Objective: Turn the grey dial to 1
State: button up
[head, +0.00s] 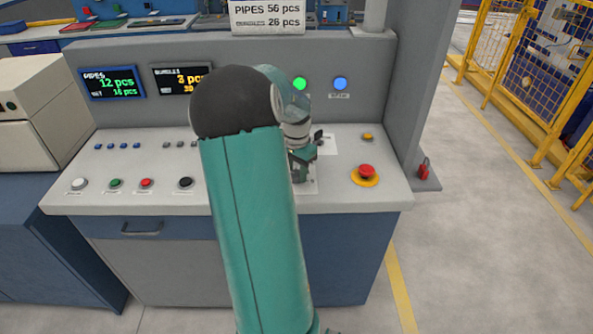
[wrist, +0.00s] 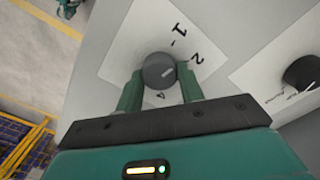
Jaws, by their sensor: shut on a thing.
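The grey dial (wrist: 157,64) sits on a white label plate (wrist: 130,45) in the wrist view. The plate shows 1 and 2 above and to the right of the dial, and a 4 below it. A pale mark on the dial's face slants up and right, roughly to the 2 side; its exact reading is hard to tell. My gripper (wrist: 159,74) has one green finger on each side of the dial and is shut on it. In the head view my gripper (head: 302,164) is down at the console top, partly behind my arm, and the dial is hidden.
A black knob (wrist: 302,72) on another white label stands to the right in the wrist view. In the head view a red emergency button (head: 367,171) lies right of my gripper. Several push buttons line the console's left side. A yellow fence (head: 500,60) stands at the right.

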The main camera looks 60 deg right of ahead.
aim_at(296, 172)
jog(key=shift+n, duration=2.3)
jog(key=o, duration=1)
jog(key=shift+r, duration=0.1)
notch_tip(296, 172, up, 14)
jog(key=shift+f, duration=0.15)
